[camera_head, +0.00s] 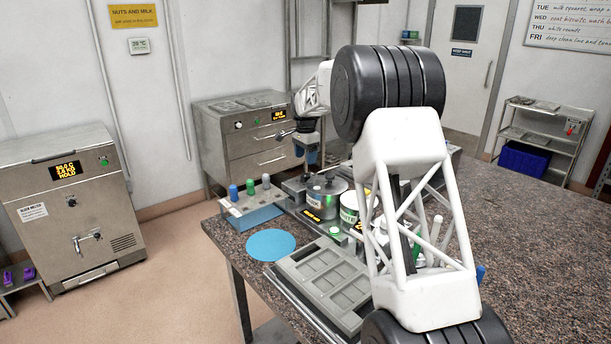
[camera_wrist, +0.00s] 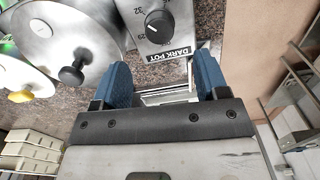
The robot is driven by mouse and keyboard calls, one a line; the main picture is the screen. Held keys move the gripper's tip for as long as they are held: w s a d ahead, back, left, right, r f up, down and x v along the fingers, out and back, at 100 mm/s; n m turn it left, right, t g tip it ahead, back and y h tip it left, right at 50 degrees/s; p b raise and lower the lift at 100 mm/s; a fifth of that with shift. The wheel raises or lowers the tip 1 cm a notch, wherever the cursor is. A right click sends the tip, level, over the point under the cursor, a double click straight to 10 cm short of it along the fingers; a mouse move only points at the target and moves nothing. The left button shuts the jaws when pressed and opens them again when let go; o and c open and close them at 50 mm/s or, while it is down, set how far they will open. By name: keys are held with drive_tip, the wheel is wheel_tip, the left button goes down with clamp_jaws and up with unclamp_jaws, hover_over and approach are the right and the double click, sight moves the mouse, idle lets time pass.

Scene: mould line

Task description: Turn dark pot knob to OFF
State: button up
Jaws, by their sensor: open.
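The dark pot knob (camera_wrist: 159,27) is a black round knob on a grey control box (camera_wrist: 183,12), at the top of the wrist view. The box carries the label DARK POT, and the numbers 29 and 32 show beside the knob. In the head view my gripper (camera_head: 308,152) is above the pots; the knob is not distinguishable there.
A metal pot lid with a black handle (camera_wrist: 70,75) lies left of my gripper, and a lid with a yellow handle (camera_wrist: 21,96) is further left. A grey mould tray (camera_head: 322,283) and a blue round mat (camera_head: 271,245) lie on the speckled counter (camera_head: 235,238).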

sight(306, 175)
drive_tip(key=shift+f, duration=3.9)
drive_tip(key=shift+c, duration=0.2)
drive_tip(key=c, duration=0.9)
